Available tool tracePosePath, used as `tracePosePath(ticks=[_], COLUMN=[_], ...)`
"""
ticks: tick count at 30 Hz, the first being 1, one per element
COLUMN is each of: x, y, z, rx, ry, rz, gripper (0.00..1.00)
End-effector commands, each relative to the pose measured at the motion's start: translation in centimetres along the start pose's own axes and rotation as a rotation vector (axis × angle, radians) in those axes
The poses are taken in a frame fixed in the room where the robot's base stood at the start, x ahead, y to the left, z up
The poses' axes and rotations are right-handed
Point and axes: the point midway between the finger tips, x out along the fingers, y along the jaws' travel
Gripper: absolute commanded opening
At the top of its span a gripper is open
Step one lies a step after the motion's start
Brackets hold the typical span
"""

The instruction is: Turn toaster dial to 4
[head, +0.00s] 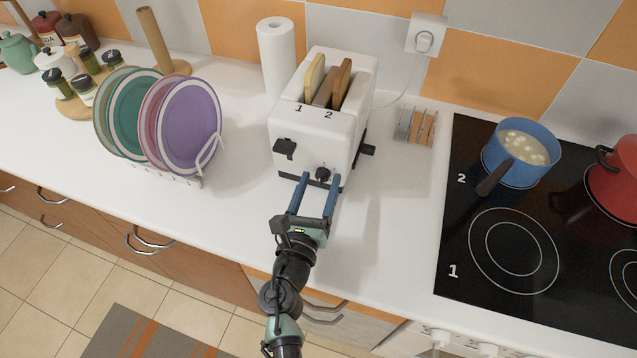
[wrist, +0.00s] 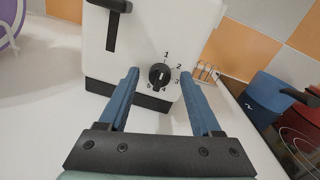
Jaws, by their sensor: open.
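The white toaster (head: 330,110) stands on the counter with bread slices (head: 333,82) in its two slots. Its round black dial (head: 323,174) is low on the front face. In the wrist view, the dial (wrist: 159,75) has numbers around it, with 1 at the top and 4 at the lower right; I cannot tell for sure which number it points to. My gripper (head: 318,178) is open, its blue fingers reaching toward the toaster front. In the wrist view, the fingers (wrist: 160,73) stand either side of the dial, apart from it.
A black lever (head: 285,149) sticks out on the toaster's front left. A plate rack (head: 203,165) with several plates stands left. A paper towel roll (head: 277,55) is behind. The black cooktop (head: 470,215) with a blue pot (head: 522,153) lies right. The counter in front is clear.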

Motion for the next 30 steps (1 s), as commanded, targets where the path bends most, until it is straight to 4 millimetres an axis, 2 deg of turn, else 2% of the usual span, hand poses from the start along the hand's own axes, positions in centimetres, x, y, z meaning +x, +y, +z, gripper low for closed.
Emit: tracePosePath(ticks=[1, 2, 12, 23, 30], x=[-0.01, -0.01, -0.04, -0.05, -0.06], y=[-0.01, -0.01, 0.00, 0.02, 0.03], z=[0.00, 0.00, 0.00, -0.12, -0.36], rx=[0.000, 0.000, 0.000, 0.023, 0.140], ry=[0.000, 0.000, 0.000, -0.002, -0.010], rz=[0.000, 0.000, 0.000, 0.000, -0.002], gripper=[0.65, 0.60, 0.00, 0.00, 0.00])
